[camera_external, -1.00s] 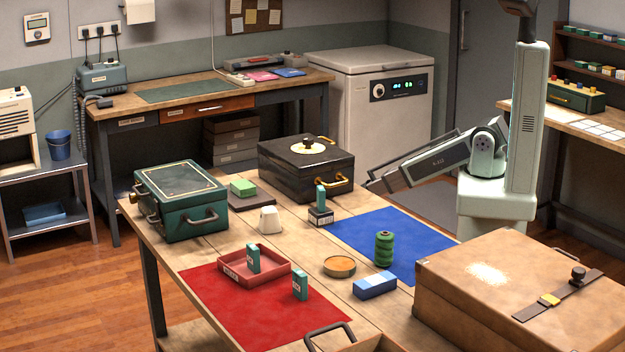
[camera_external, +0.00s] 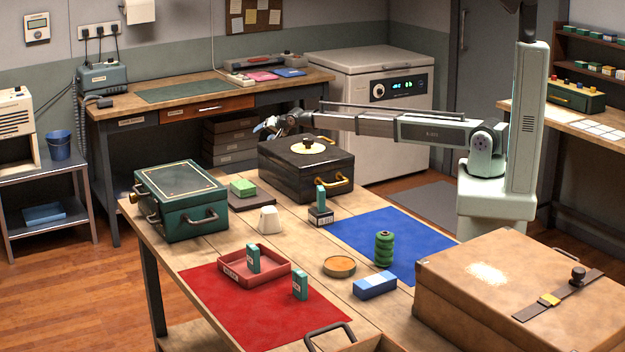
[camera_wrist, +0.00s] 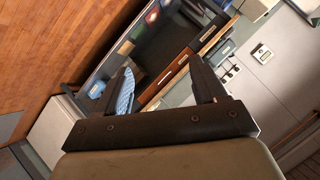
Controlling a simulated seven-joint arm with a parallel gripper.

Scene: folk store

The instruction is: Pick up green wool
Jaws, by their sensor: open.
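My gripper (camera_external: 265,125) is in the air at the back, above and behind the black box, well to the left of the wool and farther back. In the wrist view my gripper (camera_wrist: 166,78) has its two dark fingers apart with nothing between them. The left finger carries a pale blue patterned face. Beyond the fingers are the back bench and wall.
The black box (camera_external: 290,178) stands behind the blue mat. A blue block (camera_external: 375,286) and round orange tin (camera_external: 340,267) sit close in front of the wool. A large brown case (camera_external: 455,290) is to its right. A red tray (camera_external: 232,273) is at left.

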